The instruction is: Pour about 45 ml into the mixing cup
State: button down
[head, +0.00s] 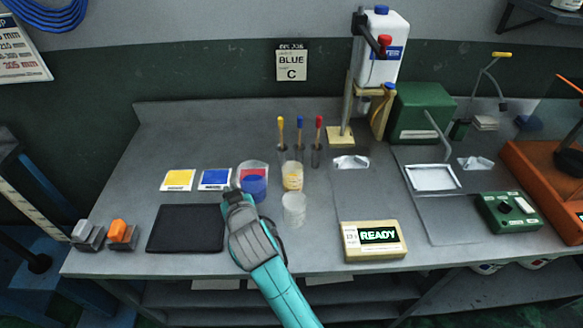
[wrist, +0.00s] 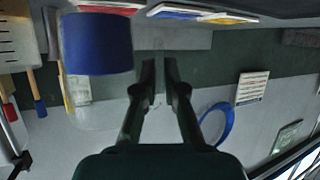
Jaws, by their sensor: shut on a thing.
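My gripper (head: 240,197) is shut with its fingers close together, beside a clear cup with blue in its lower part (head: 254,187). That blue cup also shows upright in the upside-down wrist view (wrist: 97,43), left of the gripper fingers (wrist: 160,65); the gripped part of it is hard to make out. A clear cup with yellowish contents (head: 292,177) stands to its right. A pale, clear cup (head: 294,211) stands in front of that one. I cannot tell which of these two is the mixing cup. Neither is touched by my gripper.
A dark mat (head: 186,229) lies left of my gripper, with yellow (head: 178,180) and blue (head: 214,179) cards behind it. Yellow-, blue- and red-tipped tools (head: 299,140) stand behind the cups. A box reading READY (head: 379,240) is at front right. A white jug (head: 383,45) stands high behind.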

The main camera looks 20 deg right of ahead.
jog(key=shift+d, duration=0.1)
dwell(0.3)
jog(key=shift+w+d+r+m+y, duration=0.15)
jog(key=shift+d+m+y, duration=0.25)
jog(key=shift+d+m, duration=0.2)
jog(key=d+r+m+y, duration=0.3)
jog(key=d+r+m, duration=0.1)
jog(key=r, duration=0.4)
jog(key=shift+w+d+r, duration=0.2)
jog(key=shift+w+d, duration=0.1)
jog(key=shift+d, duration=0.4)
jog(key=shift+d+m+y, duration=0.3)
jog(key=shift+m, duration=0.1)
jog(key=shift+w+d+r+m+y+b, duration=0.1)
jog(key=shift+d+r+m+y+b, duration=0.3)
jog(key=shift+r+m+y+b, duration=0.25)
jog(key=shift+d+m+b, duration=0.2)
jog(key=shift+m+b, duration=0.05)
jog(key=shift+b, duration=0.6)
dwell(1.0)
jog(key=shift+a, duration=0.1)
